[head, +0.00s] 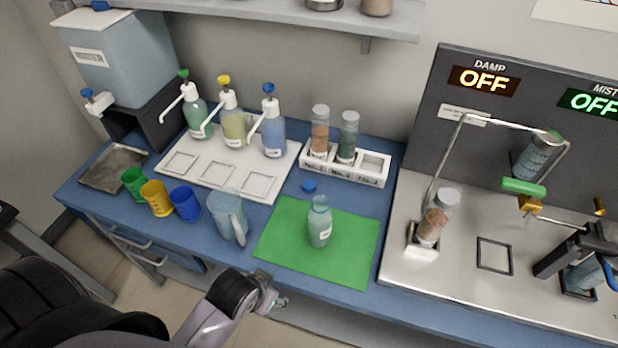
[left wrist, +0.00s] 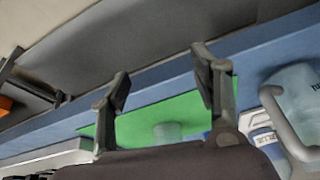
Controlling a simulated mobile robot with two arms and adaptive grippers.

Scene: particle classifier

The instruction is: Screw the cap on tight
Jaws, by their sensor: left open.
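A pale teal, see-through bottle (head: 319,228) with a label stands upright on the green mat (head: 275,252); its neck shows no cap. A small blue cap (head: 309,186) lies on the blue bench just behind the mat, apart from the bottle. My left gripper (head: 274,298) is open and empty in front of the bench's front edge, left of and nearer than the bottle. In the left wrist view, its two fingers (left wrist: 160,70) are spread, and the bottle (left wrist: 168,131) shows partly beyond them on the mat. I cannot make out my right gripper for certain.
A pitcher (head: 229,222) stands left of the mat, beside coloured cups (head: 157,198). Pump bottles (head: 232,128) stand on a white tray. A white rack (head: 372,178) is behind the mat. A steel station (head: 470,280) fills the right; a dark mechanism (head: 560,255) stands at its right edge.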

